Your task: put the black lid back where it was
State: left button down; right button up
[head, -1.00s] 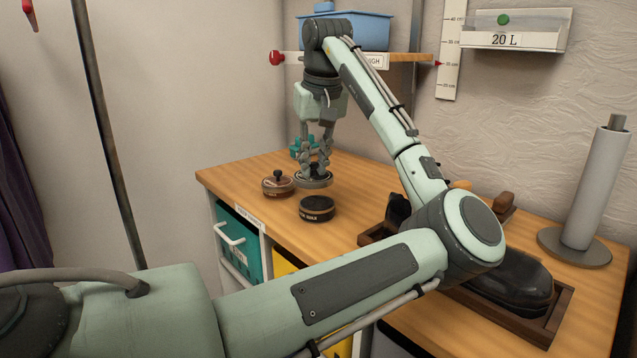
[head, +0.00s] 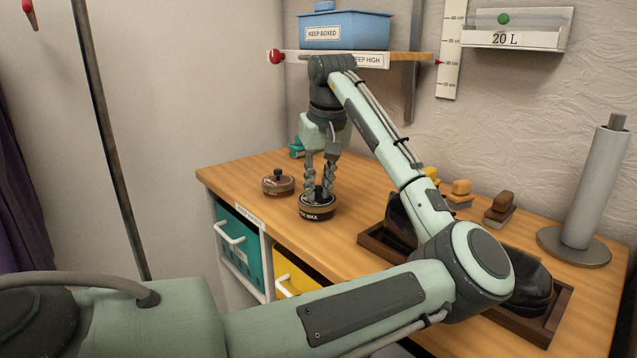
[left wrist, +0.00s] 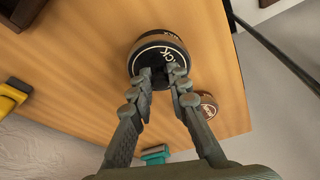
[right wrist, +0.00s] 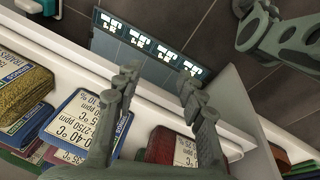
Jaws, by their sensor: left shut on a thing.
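The black lid (left wrist: 147,56), with pale lettering and a pale ring, shows in the left wrist view. My left gripper (left wrist: 160,78) is shut on its knob, which the fingertips mostly hide. In the head view my left gripper (head: 318,193) points down at the dark wax tin (head: 317,212) on the wooden table. The lid is over the tin's top and looks close to level; whether it is fully seated I cannot tell.
A brown tin with a knobbed lid (head: 278,184) stands left of the wax tin. A wooden tray (head: 375,238) with dark shoes lies to the right, with brushes (head: 499,207) behind. A shelf (head: 405,60) with a blue box (head: 345,30) is above.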

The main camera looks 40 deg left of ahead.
pick_arm(q)
jog(key=shift+f, duration=0.2)
jog(key=c, duration=1.5)
grip_release()
jog(key=shift+o, duration=0.2)
jog(key=v, duration=1.3)
jog(key=shift+w+a+r, duration=0.1)
jog(key=shift+r, duration=0.05)
